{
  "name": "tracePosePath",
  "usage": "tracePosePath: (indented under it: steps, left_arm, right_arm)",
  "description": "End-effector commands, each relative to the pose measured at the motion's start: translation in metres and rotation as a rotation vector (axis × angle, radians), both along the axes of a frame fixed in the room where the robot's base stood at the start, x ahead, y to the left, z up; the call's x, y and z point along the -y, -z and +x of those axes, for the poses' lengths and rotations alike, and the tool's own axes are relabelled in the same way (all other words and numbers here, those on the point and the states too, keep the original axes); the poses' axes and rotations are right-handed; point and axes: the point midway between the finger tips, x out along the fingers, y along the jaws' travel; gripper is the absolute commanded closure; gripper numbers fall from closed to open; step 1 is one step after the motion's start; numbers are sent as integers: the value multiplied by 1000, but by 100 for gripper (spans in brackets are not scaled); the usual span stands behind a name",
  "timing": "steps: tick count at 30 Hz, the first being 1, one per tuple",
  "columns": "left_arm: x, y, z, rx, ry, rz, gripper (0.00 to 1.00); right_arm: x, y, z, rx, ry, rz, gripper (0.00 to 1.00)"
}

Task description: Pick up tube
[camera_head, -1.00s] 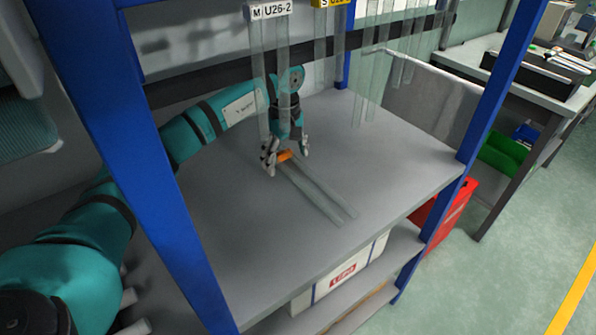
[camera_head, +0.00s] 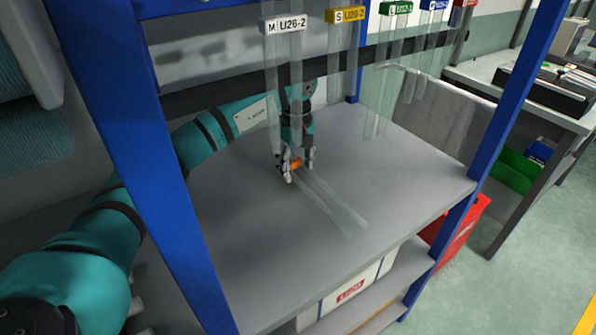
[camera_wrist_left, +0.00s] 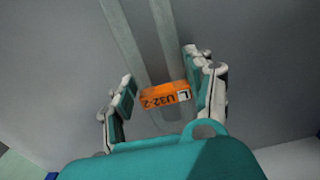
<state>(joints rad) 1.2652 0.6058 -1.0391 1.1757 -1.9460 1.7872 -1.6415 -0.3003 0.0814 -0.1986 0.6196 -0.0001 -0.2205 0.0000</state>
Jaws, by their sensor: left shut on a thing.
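The tube (camera_head: 333,207) is a clear, paired strip with an orange end tag (camera_head: 297,163). It stretches over the grey shelf toward the front right. The tag reads "L U32-2" in the left wrist view (camera_wrist_left: 165,97). My left gripper (camera_head: 299,168) is low over the shelf, its fingers closed on the tube at the tag end. In the left wrist view the fingers (camera_wrist_left: 162,73) stand on both sides of the tag. I cannot tell whether the tube is clear of the shelf. My right gripper is not in view.
Clear tubes with white (camera_head: 283,24), yellow (camera_head: 346,14) and green (camera_head: 396,8) tags hang above the shelf (camera_head: 420,180), close to my left gripper. Blue posts (camera_head: 160,150) frame the shelf. The right part of the shelf top is free.

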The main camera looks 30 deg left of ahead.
Motion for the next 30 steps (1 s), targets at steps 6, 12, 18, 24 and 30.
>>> tracePosePath:
  steps: [6,12,18,24,30]
  left_arm:
    - [-10,-19,-13,0,-2,1,80]
    - [-35,-19,-56,1,-2,3,80]
    - [-61,-19,-101,0,-2,4,80]
    - [-80,-20,-134,-1,-2,2,80]
    - [-89,-21,-151,0,-1,0,80]
  right_arm:
    - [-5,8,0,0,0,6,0]
    - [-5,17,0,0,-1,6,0]
    - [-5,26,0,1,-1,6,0]
    - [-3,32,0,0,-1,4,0]
    - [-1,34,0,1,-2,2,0]
